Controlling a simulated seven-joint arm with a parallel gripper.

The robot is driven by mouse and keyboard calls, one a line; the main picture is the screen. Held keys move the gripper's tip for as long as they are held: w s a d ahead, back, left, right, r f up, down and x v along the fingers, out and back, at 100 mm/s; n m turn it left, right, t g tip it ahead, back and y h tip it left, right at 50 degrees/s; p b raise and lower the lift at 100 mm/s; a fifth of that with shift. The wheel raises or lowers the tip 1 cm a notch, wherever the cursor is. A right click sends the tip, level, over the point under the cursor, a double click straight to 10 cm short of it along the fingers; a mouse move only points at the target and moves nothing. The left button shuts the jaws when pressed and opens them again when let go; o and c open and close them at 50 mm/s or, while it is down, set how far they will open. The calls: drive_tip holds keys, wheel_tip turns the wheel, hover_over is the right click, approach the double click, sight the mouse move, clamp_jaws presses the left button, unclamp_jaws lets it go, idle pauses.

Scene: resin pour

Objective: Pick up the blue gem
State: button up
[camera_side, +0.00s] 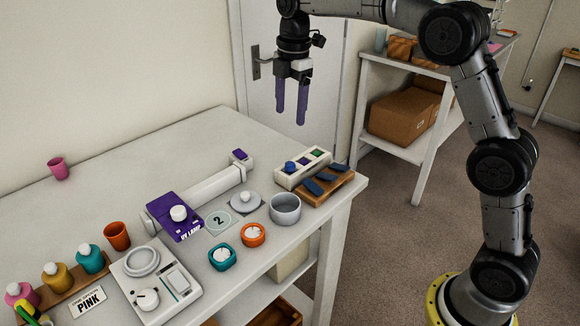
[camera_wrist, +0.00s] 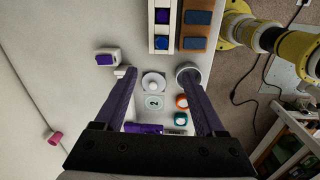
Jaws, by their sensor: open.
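The blue gem (camera_side: 291,167) sits in the nearest-left compartment of a white gem box (camera_side: 288,180) at the table's right end. In the wrist view the blue gem (camera_wrist: 161,42) shows near the top, in the lower visible compartment of the box. A purple gem (camera_side: 303,160) and a green gem (camera_side: 316,153) lie in the box's other compartments. My gripper (camera_side: 291,118) has purple fingers pointing down, is open and empty, and hangs well above the table, apart from the box. In the wrist view its fingers (camera_wrist: 165,80) frame the middle of the table.
A wooden tray (camera_side: 343,183) with dark blue pieces stands right beside the gem box. A grey pot (camera_side: 285,209), a lidded disc (camera_side: 245,203), two timers and a purple UV lamp (camera_side: 178,215) stand nearby. The table's back left is mostly clear, with a pink cup (camera_side: 58,168).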

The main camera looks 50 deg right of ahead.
hover_over(290, 164)
drive_tip(key=f, duration=0.9)
drive_tip(key=shift+s+a+f, duration=0.15)
drive_tip(key=shift+a+f, duration=0.05)
drive_tip(key=shift+f, duration=0.2)
drive_tip(key=shift+w+d+f, duration=0.1)
drive_tip(key=shift+d+f, duration=0.05)
drive_tip(key=shift+f, duration=1.2)
drive_tip(key=shift+w+d+f, duration=0.1)
drive_tip(key=shift+f, duration=1.25)
clamp_jaws()
